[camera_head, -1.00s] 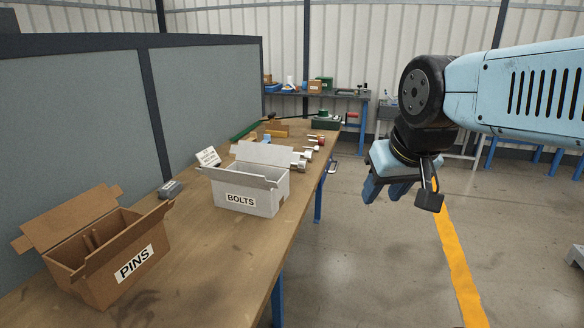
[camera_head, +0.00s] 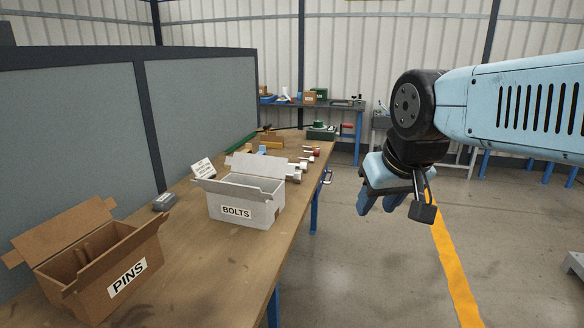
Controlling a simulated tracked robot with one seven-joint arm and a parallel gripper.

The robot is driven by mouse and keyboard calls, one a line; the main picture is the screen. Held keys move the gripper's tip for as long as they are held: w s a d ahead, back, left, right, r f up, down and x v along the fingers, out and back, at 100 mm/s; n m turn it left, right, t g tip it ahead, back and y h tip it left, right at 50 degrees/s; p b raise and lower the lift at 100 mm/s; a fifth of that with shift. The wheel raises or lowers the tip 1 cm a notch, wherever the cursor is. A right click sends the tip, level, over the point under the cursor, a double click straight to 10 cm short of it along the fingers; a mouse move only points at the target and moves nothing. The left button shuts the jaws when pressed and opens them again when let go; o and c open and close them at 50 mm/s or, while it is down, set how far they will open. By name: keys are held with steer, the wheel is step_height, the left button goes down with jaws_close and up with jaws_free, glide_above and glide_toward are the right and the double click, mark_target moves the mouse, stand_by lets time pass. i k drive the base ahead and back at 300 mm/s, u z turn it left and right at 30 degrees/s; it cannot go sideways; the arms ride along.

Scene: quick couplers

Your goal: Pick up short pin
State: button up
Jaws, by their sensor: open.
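An open brown cardboard box labelled PINS (camera_head: 128,278) stands on the near left of the wooden workbench. A brown upright piece (camera_head: 86,252) shows inside it; I cannot tell whether it is a pin or a divider. I cannot make out the short pin for certain. My gripper (camera_head: 376,206) hangs over the floor to the right of the bench, pointing down, open and empty. It is well apart from the box and touches nothing.
An open white box labelled BOLTS (camera_head: 238,211) stands mid-bench. A small grey block (camera_head: 164,201) and a white sign (camera_head: 203,168) are near the grey partition (camera_head: 75,140). The bench front (camera_head: 200,290) is clear.

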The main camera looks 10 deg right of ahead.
mark_target(297, 178)
steer(key=z, duration=1.1)
steer(key=i, duration=3.1)
steer(key=u, duration=0.95)
